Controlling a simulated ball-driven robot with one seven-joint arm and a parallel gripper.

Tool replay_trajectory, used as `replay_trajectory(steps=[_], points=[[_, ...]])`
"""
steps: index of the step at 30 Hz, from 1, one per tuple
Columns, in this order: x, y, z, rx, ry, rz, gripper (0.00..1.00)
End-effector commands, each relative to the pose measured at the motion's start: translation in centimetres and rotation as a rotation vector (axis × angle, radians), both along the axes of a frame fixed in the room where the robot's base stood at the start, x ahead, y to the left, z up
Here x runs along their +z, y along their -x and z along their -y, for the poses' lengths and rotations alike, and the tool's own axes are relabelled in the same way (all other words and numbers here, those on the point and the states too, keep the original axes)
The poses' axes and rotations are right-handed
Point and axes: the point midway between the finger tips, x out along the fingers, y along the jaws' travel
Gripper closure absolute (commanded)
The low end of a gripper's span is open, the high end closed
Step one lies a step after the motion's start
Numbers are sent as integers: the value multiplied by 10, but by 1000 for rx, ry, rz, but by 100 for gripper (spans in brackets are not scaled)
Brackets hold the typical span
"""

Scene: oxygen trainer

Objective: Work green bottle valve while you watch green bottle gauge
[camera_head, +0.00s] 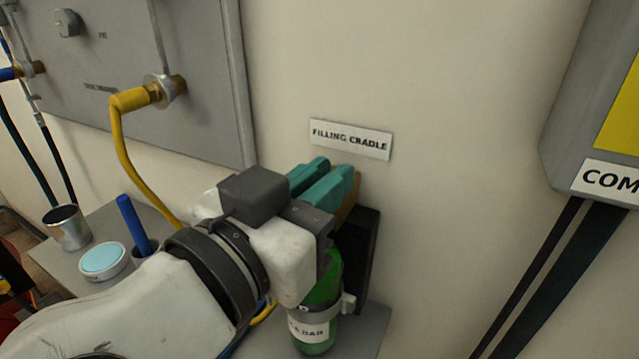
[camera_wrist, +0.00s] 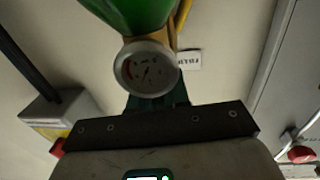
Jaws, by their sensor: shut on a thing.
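The green bottle (camera_head: 325,285) stands upright in a black cradle (camera_head: 360,240) against the wall, with a clamp band around it and a white label reading BAR. Its body also shows at the top of the wrist view (camera_wrist: 130,12). The green bottle gauge (camera_wrist: 147,70) is a round dial with a red section at one side; its exact reading is too small to tell. My gripper (camera_head: 327,180) has teal fingers and is shut at the bottle's top end, where the green bottle valve sits. The valve itself is hidden by the fingers and the gauge.
A grey panel (camera_head: 200,110) with a yellow hose (camera_head: 122,150) is at left. A metal cup (camera_head: 67,228), a round pale-blue-topped tub (camera_head: 103,260) and a blue stick (camera_head: 133,222) stand on the grey shelf. A FILLING CRADLE sign (camera_head: 350,139) is above.

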Motion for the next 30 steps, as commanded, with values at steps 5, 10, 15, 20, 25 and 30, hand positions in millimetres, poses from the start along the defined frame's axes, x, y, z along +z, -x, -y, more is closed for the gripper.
replay_trajectory(steps=[5, 10, 15, 20, 25, 30], points=[[0, 0, 0, 2, 1, -2, 100], [0, 0, 0, 3, 2, -1, 68], [0, 0, 0, 3, 2, -1, 63], [0, 1, -1, 3, 2, -1, 63], [1, 16, -11, 5, 2, 0, 63], [1, 44, -29, 7, 2, 0, 63]])
